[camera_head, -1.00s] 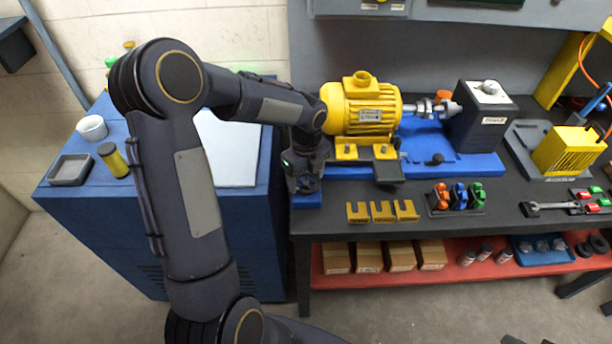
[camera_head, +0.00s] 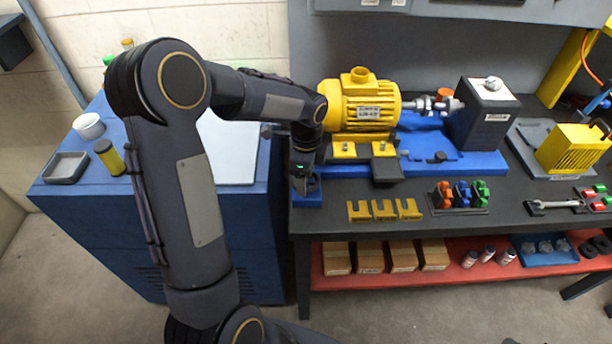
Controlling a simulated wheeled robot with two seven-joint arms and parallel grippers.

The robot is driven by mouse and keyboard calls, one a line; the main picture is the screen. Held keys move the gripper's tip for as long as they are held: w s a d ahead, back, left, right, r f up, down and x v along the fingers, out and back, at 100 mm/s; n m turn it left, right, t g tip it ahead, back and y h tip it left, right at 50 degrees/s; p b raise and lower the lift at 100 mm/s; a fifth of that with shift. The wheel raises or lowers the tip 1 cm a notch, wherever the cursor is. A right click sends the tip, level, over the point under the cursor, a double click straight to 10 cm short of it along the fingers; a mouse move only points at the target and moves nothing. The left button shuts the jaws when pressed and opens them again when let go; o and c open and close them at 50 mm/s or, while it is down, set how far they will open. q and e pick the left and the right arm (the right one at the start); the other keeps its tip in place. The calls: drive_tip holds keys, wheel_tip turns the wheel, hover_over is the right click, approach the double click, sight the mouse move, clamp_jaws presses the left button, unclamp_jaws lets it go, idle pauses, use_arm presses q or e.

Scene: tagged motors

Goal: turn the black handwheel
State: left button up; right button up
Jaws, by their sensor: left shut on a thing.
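The black handwheel (camera_head: 314,184) sits at the left end of the dark bench, on a small blue block (camera_head: 308,200). My left gripper (camera_head: 301,186) points down at the wheel and is shut on it. The gripper and wrist cover much of the wheel, so the exact contact of the fingers is hidden. My right gripper does not show.
A yellow motor (camera_head: 360,103) on a blue base stands right of my left wrist. Yellow slotted brackets (camera_head: 383,210) lie in front of it. The blue cabinet (camera_head: 90,225) stands left of the bench. A red shelf (camera_head: 450,270) with boxes is below.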

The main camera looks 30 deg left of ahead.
use_arm(q)
drive_tip(key=n+b, duration=0.1)
drive_tip(key=n, duration=0.3)
drive_tip(key=shift+n, duration=0.3)
drive_tip(key=n+b, duration=0.1)
drive_tip(key=n, duration=0.9)
drive_tip(key=shift+n, duration=2.3)
drive_tip(key=o, duration=1)
drive_tip(key=shift+c, duration=0.2)
wheel_tip(320, 180, up, 8)
drive_tip(key=shift+f, duration=0.1)
